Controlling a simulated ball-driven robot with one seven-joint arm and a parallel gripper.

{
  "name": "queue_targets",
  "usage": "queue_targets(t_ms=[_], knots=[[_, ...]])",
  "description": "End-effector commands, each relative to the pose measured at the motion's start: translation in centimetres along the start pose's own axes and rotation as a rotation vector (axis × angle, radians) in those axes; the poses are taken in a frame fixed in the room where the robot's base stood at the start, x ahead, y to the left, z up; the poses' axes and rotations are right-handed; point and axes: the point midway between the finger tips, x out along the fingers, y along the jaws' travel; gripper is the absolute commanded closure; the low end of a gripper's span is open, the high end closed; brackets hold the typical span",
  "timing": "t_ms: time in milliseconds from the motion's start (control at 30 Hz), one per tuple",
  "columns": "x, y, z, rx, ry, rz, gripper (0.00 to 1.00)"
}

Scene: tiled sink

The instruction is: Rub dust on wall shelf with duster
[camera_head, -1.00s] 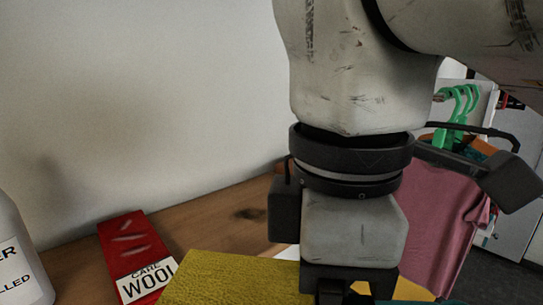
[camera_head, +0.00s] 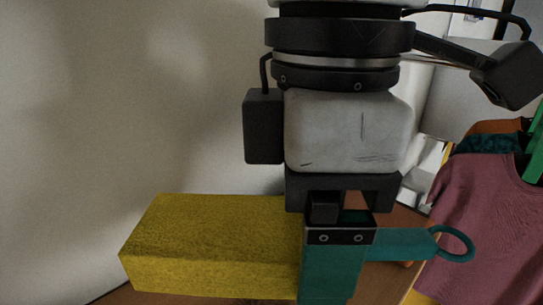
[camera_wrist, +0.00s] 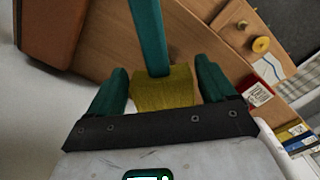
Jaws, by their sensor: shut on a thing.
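The duster has a yellow block head (camera_head: 215,245) and a teal handle (camera_head: 400,245) ending in a ring at the right. My gripper (camera_head: 333,290), with teal fingers, is shut on the duster, which lies crosswise in the jaws. In the wrist view the yellow head (camera_wrist: 165,92) sits between the fingers, and the handle runs up the picture. The wooden shelf (camera_wrist: 100,80) shows behind and below. In the head view only small parts of the wood (camera_head: 140,297) show beneath the duster. I cannot make out dust. Whether the duster touches the shelf is unclear.
A pale wall (camera_head: 90,120) stands behind. Pink clothing (camera_head: 480,230) hangs at the right.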

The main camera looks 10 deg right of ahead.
Motion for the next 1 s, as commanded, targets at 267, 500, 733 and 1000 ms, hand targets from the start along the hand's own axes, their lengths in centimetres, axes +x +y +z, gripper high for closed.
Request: queue_targets(t_ms=[267, 500, 733, 1000], knots=[[0.7, 0.0, 0.0, 0.001, 0.000, 0.000, 0.41], [2.7, 0.0, 0.0, 0.002, 0.000, 0.000, 0.41], [4.9, 0.1, 0.0, 0.001, -0.001, 0.001, 0.41], [6.1, 0.0, 0.0, 0.001, 0.000, 0.000, 0.41]])
